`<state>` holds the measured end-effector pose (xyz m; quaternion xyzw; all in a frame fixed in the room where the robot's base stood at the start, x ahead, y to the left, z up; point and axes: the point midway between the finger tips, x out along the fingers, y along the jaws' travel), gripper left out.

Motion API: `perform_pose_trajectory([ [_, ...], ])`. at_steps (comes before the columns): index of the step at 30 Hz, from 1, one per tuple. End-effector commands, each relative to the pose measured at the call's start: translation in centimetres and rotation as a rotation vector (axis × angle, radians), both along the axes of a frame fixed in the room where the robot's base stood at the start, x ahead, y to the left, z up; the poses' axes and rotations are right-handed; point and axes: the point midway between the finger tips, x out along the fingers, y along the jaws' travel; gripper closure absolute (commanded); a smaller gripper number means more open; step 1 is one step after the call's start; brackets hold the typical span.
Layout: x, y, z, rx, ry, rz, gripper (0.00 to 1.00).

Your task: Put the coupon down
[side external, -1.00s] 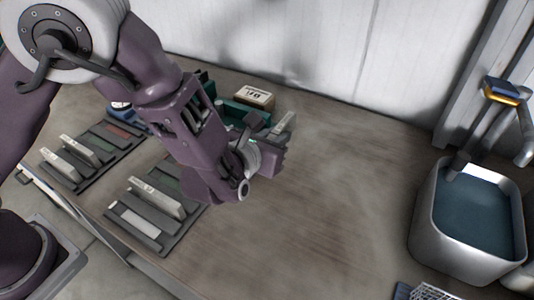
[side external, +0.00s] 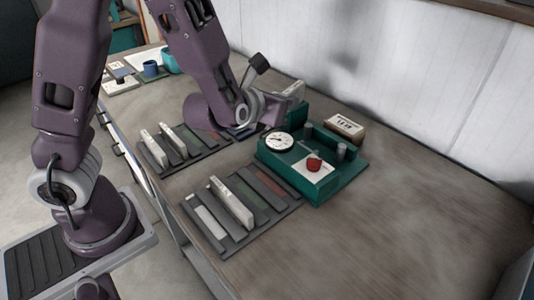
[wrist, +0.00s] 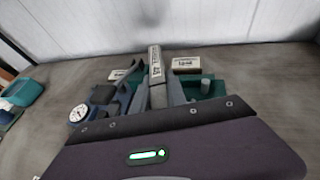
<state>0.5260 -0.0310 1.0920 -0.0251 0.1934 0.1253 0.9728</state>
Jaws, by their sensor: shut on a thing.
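A pale grey, labelled coupon (side external: 295,90) is held in my gripper (side external: 279,107), above the back part of the bench near the teal gauge fixture. The wrist view shows the coupon (wrist: 155,62) standing up between the jaws, its printed label towards me. My gripper (wrist: 157,95) is shut on its lower part. The jaws hide its lower end. In the side view, other pale coupons stand in a near slotted rack (side external: 262,221) and a far slotted rack (side external: 205,152).
Blue and teal cups (side external: 151,68) stand at the far left. The bench at right is clear.

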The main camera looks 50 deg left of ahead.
Motion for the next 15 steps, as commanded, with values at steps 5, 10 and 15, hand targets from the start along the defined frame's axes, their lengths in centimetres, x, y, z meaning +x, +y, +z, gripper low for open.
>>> perform_pose_trajectory([
  [5, 2.7, -8.1, -2.9, 0.001, 0.001, -0.109, 1.00],
  [10, 3.6, -15.8, -6.2, 0.001, 0.000, -0.206, 1.00],
  [15, 3.5, -19.5, -7.9, 0.001, -0.002, -0.251, 1.00],
])
